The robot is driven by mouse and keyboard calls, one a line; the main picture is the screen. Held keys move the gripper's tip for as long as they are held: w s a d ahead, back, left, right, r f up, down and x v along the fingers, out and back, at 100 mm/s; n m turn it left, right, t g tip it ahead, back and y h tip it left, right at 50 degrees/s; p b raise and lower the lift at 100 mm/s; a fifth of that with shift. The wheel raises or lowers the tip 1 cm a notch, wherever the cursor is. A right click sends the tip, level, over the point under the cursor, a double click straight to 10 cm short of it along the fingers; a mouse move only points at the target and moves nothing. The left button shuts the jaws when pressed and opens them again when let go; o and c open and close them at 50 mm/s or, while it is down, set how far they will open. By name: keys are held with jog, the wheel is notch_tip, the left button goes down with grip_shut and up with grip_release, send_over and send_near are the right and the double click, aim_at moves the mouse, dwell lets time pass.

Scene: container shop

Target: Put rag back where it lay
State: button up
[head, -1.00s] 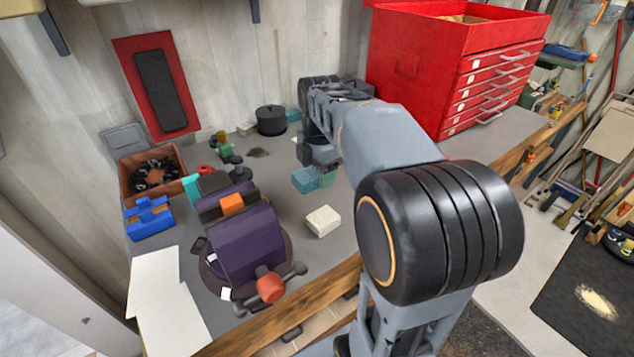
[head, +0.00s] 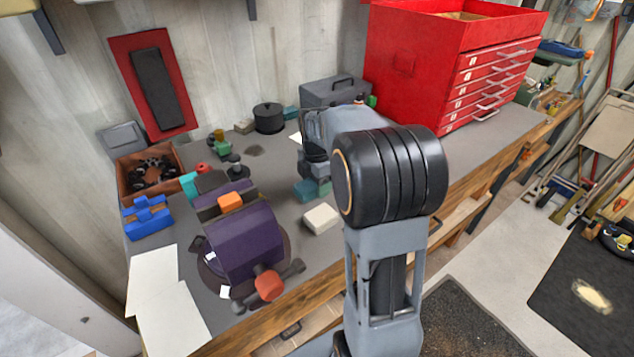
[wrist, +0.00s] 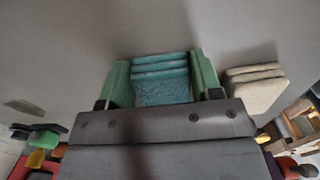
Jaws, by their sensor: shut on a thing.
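The folded teal rag (wrist: 161,82) sits between the two green fingers of my gripper (wrist: 161,68) in the wrist view. My gripper is shut on it. In the head view the teal rag (head: 304,191) shows low on the left side of my gripper (head: 316,187), near the bench top; whether it touches the bench I cannot tell. A cream folded cloth (head: 321,219) lies just in front of it on the bench, and shows to the right of my gripper in the wrist view (wrist: 254,87).
A purple vise (head: 243,243) stands left on the grey bench, with white sheets (head: 153,280) beside it. A black pot (head: 269,119), a grey toolbox (head: 333,92) and a red drawer chest (head: 430,60) stand behind. Bench right of my arm is clear.

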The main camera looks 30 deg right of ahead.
jog(key=shift+f, duration=0.15)
jog(key=o, duration=1)
jog(key=shift+c, duration=0.2)
notch_tip(320, 180, up, 12)
jog(key=shift+r+p, duration=0.2)
jog(key=shift+p, duration=0.25)
jog(key=shift+s, duration=0.1)
